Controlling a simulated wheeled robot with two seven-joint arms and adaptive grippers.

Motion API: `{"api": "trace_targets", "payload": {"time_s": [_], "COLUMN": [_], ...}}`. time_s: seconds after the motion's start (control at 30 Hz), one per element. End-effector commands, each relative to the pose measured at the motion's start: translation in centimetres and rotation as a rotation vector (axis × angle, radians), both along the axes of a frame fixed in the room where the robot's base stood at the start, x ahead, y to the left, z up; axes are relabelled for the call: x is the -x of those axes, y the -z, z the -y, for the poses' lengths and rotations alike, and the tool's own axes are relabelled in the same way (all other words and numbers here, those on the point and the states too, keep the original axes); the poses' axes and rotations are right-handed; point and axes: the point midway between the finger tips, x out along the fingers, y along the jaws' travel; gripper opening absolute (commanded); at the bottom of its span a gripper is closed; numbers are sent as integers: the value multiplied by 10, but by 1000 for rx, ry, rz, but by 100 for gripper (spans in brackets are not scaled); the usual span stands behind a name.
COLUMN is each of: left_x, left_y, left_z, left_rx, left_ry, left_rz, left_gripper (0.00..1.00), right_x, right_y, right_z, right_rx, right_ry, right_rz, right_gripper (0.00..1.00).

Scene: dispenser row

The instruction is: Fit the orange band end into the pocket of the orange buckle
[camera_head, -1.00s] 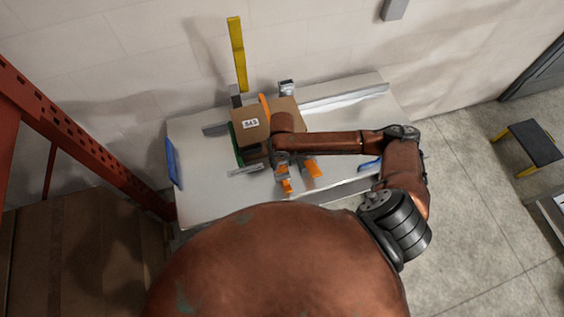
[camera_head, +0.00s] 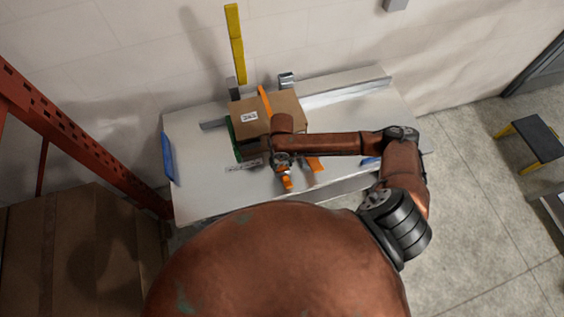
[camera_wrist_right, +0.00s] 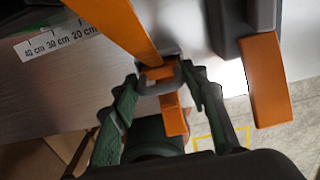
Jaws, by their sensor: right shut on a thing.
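My right gripper (camera_wrist_right: 164,80) has its green fingers closed at a small grey frame with orange in it. A short orange tail, which looks like the band end (camera_wrist_right: 173,117), hangs between the fingers. An orange band (camera_wrist_right: 118,25) runs from the upper left down to this spot. In the head view my right gripper (camera_head: 284,170) is at the front of the cardboard box (camera_head: 286,104), with orange just below it. An orange band (camera_head: 265,100) also shows at the box's top. I cannot tell which orange part is the buckle; its pocket is not clear. My left gripper is out of view.
A dark grey block with a broad orange piece (camera_wrist_right: 267,80) stands right of the gripper. A ruler strip (camera_wrist_right: 58,45) lies on the grey table (camera_head: 205,190). A yellow post (camera_head: 236,45) rises behind the box. The table's left part is mostly clear.

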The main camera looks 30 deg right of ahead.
Motion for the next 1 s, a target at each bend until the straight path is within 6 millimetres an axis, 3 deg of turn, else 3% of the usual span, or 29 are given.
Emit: {"api": "trace_targets", "payload": {"time_s": [0.37,0.4,0.7,1.0], "left_x": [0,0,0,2], "left_y": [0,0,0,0], "left_z": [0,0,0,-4], "left_rx": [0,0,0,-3], "left_ry": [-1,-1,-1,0], "left_rz": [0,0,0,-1], "left_gripper": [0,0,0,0], "right_x": [0,0,0,-1], "right_y": [0,0,0,-3], "right_z": [0,0,0,0], "right_rx": [0,0,0,0], "right_ry": [0,0,1,1], "right_rz": [1,1,1,2], "right_gripper": [9,42,61,61]}}
